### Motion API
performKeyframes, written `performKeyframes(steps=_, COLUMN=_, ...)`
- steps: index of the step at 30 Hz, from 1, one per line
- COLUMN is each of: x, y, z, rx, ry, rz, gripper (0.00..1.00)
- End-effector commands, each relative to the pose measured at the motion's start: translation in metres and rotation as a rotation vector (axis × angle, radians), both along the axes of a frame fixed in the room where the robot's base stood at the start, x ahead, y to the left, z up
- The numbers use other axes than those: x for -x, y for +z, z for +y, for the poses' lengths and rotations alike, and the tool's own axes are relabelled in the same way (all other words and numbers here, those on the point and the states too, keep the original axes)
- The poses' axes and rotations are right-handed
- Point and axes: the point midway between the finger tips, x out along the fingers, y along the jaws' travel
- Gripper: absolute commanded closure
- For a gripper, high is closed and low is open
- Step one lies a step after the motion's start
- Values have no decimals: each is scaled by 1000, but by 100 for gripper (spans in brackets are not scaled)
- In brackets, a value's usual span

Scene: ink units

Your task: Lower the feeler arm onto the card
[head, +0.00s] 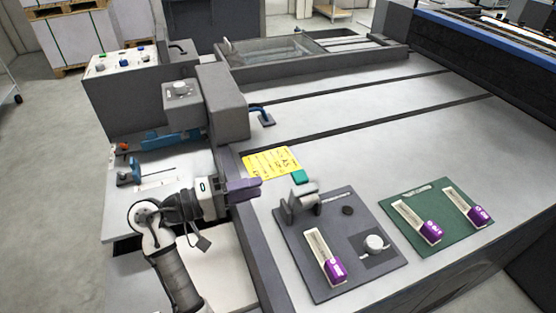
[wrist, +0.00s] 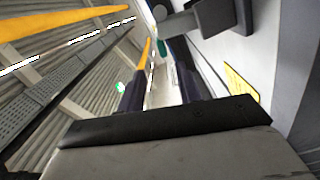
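My gripper (head: 245,188) points right in the head view, its purple fingers left of and below the yellow written card (head: 271,163). In the wrist view its two dark fingers (wrist: 162,72) stand apart with nothing between them. A grey bracket with a thin pale arm (head: 333,198), which looks like the feeler arm, stands on a dark grey plate (head: 290,245) right of my gripper. The arm sticks out to the right, above the plate. The gripper touches neither.
The plate also carries a round knob (head: 374,243) and a dark disc (head: 347,211). A tall grey housing (head: 222,105) stands behind my gripper.

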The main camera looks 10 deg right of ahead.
Motion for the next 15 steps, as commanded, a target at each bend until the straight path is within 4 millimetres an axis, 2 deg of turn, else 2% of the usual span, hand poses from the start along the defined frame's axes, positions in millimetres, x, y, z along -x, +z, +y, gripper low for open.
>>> performKeyframes(steps=3, x=2, y=-4, z=-4, rx=26, ry=5, rz=63, gripper=65)
performKeyframes(steps=8, x=-1, y=-4, z=-19, rx=29, ry=4, rz=71, gripper=65)
performKeyframes(steps=15, x=-10, y=-2, z=-67, rx=27, ry=2, rz=70, gripper=65)
